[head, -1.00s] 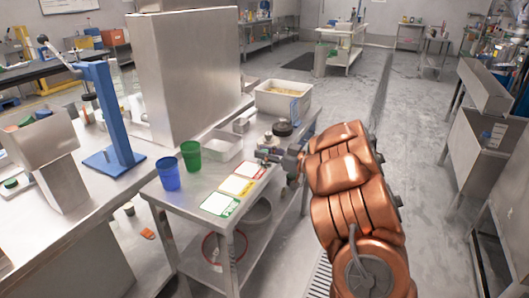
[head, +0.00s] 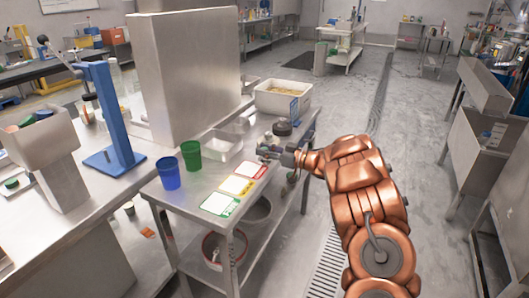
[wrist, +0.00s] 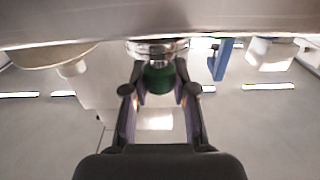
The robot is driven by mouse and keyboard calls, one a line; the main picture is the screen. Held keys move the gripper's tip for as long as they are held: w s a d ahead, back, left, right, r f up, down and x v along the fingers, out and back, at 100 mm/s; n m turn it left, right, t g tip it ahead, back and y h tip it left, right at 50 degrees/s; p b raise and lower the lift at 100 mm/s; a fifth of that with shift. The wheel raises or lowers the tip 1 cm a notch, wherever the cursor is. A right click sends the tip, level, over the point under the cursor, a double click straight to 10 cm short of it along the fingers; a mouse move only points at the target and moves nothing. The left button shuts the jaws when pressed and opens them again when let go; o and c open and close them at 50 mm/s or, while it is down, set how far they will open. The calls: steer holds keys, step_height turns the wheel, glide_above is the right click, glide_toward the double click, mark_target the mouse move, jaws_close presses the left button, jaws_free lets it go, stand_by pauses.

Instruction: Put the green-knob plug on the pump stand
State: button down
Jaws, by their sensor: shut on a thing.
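In the wrist view the green-knob plug (wrist: 160,78) sits between the two fingertips of my gripper (wrist: 160,92), with a round metal part (wrist: 157,48) against it. My gripper is shut on the green knob. In the head view my gripper (head: 270,152) is at the right side of the near steel table (head: 176,196), beside the coloured cards; the plug is too small to make out there. I cannot tell for sure which thing is the pump stand; a tall blue stand with a lever (head: 113,115) is on the left bench.
A blue cup (head: 168,173) and a green cup (head: 191,155) stand on the near table, with a clear tray (head: 222,146) behind. A white bin (head: 284,98) and a dark round piece (head: 282,128) are at its far end.

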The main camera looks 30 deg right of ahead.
steer(key=shift+f, duration=0.2)
steer(key=shift+f, duration=0.15)
steer(key=c, duration=0.9)
jaws_free()
steer(key=shift+c, duration=0.2)
steer(key=shift+s+d, duration=0.1)
steer(key=shift+s, duration=0.05)
steer(key=v, duration=1.1)
steer(key=shift+s+d, duration=0.2)
steer(key=shift+s, duration=0.1)
